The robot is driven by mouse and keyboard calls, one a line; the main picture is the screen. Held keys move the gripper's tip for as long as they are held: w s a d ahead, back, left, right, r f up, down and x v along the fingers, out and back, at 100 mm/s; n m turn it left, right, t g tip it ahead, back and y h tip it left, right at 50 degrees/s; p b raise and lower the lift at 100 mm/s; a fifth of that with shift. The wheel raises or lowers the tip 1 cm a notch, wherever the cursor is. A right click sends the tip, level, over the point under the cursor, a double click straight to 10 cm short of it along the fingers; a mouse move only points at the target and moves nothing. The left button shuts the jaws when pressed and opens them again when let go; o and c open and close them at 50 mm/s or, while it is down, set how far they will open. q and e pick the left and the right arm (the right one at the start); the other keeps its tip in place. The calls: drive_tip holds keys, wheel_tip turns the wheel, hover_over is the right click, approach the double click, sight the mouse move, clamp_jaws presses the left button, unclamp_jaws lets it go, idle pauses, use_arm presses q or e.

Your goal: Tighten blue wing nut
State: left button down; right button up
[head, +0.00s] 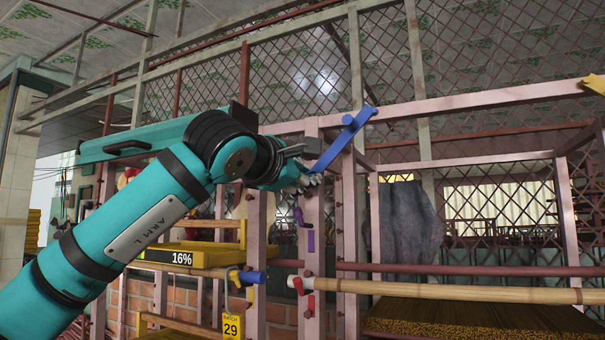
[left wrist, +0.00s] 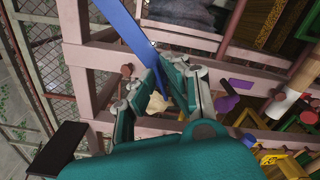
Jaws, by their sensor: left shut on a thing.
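The blue wing nut (head: 343,138) is a long blue bar set at a slant by the top of a pink post, its upper end to the right. It also shows in the left wrist view (left wrist: 125,28), running down to my fingertips. My left gripper (head: 308,179) is at its lower left end and is shut on it; the left wrist view shows the fingers (left wrist: 158,76) closing in around that end. The exact contact is partly hidden by the fingers. My right gripper is in neither view.
Pink frame posts and beams (head: 315,215) stand close around the gripper. A purple handle (head: 311,241) is on the post below. A yellow wing nut (head: 594,84) is at the far right. A bamboo pole (head: 450,291) crosses low, and a grey cloth (head: 405,225) hangs behind.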

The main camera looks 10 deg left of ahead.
use_arm(q)
drive_tip(key=m, duration=0.3)
drive_tip(key=shift+m, duration=0.8)
drive_tip(key=shift+p, duration=0.3)
drive_tip(key=c, duration=1.4)
unclamp_jaws()
drive_tip(key=shift+f, duration=0.1)
drive_tip(key=v, duration=1.2)
drive_tip(key=shift+d, duration=0.1)
